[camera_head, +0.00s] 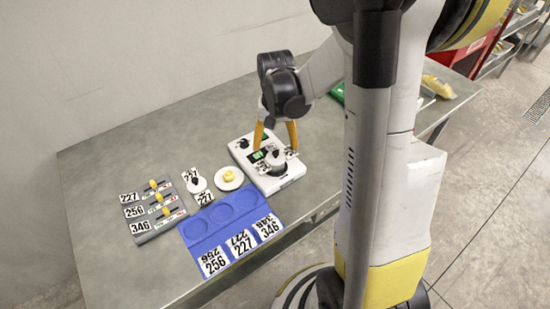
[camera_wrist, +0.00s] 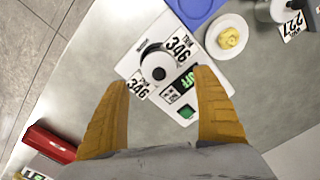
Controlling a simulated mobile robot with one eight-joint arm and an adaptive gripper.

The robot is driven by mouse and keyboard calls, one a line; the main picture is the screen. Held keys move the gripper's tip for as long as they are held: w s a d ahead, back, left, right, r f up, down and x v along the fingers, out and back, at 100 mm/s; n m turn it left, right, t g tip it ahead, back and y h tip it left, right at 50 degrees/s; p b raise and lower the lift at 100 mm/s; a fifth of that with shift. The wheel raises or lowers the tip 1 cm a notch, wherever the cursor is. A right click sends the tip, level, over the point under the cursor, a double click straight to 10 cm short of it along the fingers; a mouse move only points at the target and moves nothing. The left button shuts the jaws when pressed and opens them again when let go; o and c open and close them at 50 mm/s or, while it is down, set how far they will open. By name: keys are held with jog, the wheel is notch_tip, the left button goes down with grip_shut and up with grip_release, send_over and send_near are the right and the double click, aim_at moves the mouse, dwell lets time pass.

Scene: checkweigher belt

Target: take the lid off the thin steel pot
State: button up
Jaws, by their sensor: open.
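A round steel pot with a pale lid and black knob (camera_wrist: 158,70) stands on the white scale (camera_wrist: 128,66), with 346 labels beside it. The pot also shows in the head view (camera_head: 276,158). A second small lidded pot (camera_head: 196,183) stands on the table near a 227 label; part of it shows in the wrist view (camera_wrist: 278,10). I cannot tell which pot has the thinner wall. My gripper (camera_head: 276,136) is open and empty above the scale. In the wrist view its yellow fingers (camera_wrist: 164,84) lie either side of the scale, their tips just short of the pot.
A white plate (camera_head: 229,178) with a yellow lump sits left of the scale. A blue tray (camera_head: 198,228) with round recesses and number cards lies in front. A grey board (camera_head: 158,222) with yellow knobs is at left. The table's back left is clear.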

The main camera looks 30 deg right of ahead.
aim_at(276, 154)
notch_tip(276, 154, down, 5)
jog(key=shift+w+r+b, duration=0.1)
jog(key=shift+r+b, duration=0.1)
jog(key=shift+b, duration=0.65)
jog(key=shift+r, duration=0.1)
jog(key=shift+c, duration=0.4)
jog(key=c, duration=0.9)
jog(key=shift+c, duration=0.2)
jog(key=shift+r, duration=0.15)
